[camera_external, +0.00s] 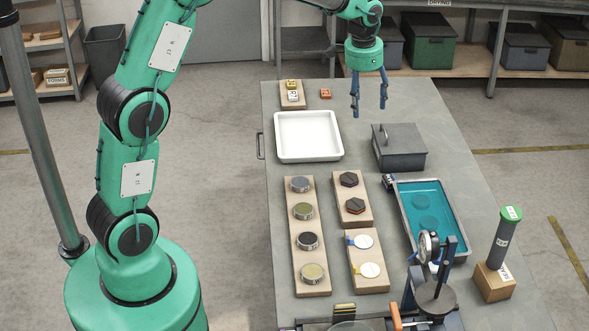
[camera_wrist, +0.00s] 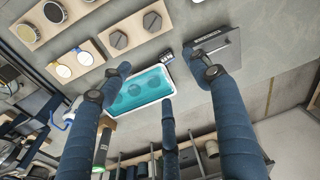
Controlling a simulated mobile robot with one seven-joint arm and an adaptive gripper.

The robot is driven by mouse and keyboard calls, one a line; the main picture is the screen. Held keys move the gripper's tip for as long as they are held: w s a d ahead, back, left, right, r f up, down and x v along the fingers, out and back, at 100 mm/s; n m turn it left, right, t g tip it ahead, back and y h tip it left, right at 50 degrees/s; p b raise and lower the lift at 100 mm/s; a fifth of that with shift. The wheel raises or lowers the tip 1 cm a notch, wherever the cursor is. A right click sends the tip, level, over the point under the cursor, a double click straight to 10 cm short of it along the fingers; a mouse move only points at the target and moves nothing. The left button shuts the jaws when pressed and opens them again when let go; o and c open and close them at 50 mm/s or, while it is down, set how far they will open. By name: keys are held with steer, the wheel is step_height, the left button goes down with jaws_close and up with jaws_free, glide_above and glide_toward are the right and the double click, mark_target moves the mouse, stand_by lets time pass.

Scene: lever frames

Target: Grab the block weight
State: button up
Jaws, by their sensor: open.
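A white tray (camera_external: 308,156), wooden boards with round and hexagonal pieces (camera_external: 302,264), and a teal-filled tray (camera_external: 404,189) stand nearby. Small blocks (camera_external: 325,92) lie at the far end. A gauge stand (camera_external: 436,290) and a green-capped cylinder (camera_external: 503,240) stand at the near right.

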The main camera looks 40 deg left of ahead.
steer(key=m+g, duration=0.1)
steer(key=m, duration=0.1)
glide_above(391, 179)
step_height(391, 179, down, 15)
steer(key=shift+w+a+r, duration=0.15)
steer(key=shift+a+r, duration=0.05)
steer(key=shift+r, duration=0.05)
steer(key=shift+f, duration=0.15)
steer(key=shift+f+b, duration=0.65)
steer(key=shift+f, duration=3.5)
steer(key=shift+f, duration=0.1)
steer(key=shift+d+f+b, duration=0.1)
steer(key=shift+f+b, duration=0.5)
steer(key=shift+f, duration=1.9)
jaws_close()
